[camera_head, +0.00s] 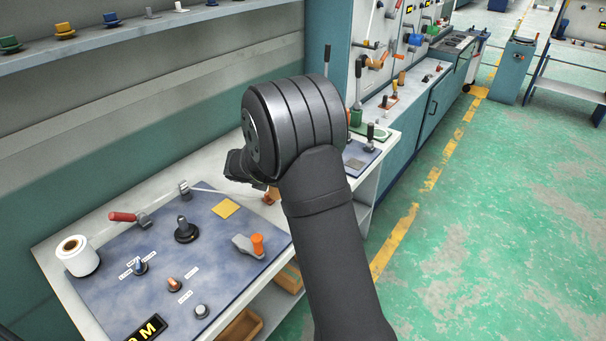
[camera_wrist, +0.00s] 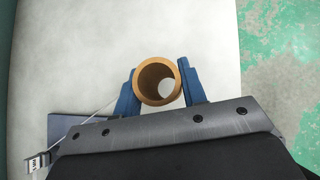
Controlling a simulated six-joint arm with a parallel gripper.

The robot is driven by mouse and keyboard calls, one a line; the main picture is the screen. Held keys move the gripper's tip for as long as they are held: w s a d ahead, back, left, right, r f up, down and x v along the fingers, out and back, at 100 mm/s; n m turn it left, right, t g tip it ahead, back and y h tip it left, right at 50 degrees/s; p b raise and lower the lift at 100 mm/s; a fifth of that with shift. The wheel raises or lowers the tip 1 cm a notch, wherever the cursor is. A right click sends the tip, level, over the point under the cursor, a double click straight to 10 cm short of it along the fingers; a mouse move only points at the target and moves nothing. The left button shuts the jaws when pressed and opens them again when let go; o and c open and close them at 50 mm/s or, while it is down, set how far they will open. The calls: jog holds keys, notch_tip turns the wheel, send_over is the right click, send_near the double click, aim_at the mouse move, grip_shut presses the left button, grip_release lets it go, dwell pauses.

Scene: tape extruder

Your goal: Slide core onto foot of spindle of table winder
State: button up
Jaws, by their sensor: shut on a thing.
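In the wrist view the core (camera_wrist: 157,83), a brown open tube, is held between the two blue fingers of my gripper (camera_wrist: 158,92). I look down into its bore, and pale worktop shows through it. In the head view my gripper (camera_head: 240,168) is mostly hidden behind my wrist, above the worktop's back right part. A bit of the orange-brown core (camera_head: 273,194) shows below the wrist. The spindle (camera_head: 184,228) is a dark upright post on a round base, on the blue panel of the table winder (camera_head: 215,255). It stands left of and nearer than my gripper, with nothing on it.
A white roll (camera_head: 77,256) stands at the panel's left edge. A red-handled lever (camera_head: 128,217), a guide post (camera_head: 185,190) with a pale strip, and an orange-knobbed lever (camera_head: 257,245) surround the spindle. Small knobs sit in front. A shelf (camera_head: 150,50) runs along the wall.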

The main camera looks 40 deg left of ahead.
jog(key=s+a+r+n+g+y, duration=0.1)
jog(key=s+a+r+n+y, duration=0.1)
jog(key=s+a, duration=0.3)
jog(key=s+a+r+n+g+y, duration=0.1)
jog(key=s+a+r+n, duration=0.3)
jog(key=s, duration=0.8)
jog(key=s+a+r+n+g+y, duration=0.2)
jog(key=s+a, duration=0.3)
jog(key=s, duration=0.3)
jog(key=shift+s+a+r+n+y, duration=0.25)
jog(key=shift+r+n+y, duration=0.25)
jog(key=shift+r+n, duration=0.4)
jog(key=shift+f, duration=0.15)
send_over(180, 216)
jog(key=shift+f, duration=2.8)
jog(key=shift+f, duration=3.55)
jog(key=o, duration=1.3)
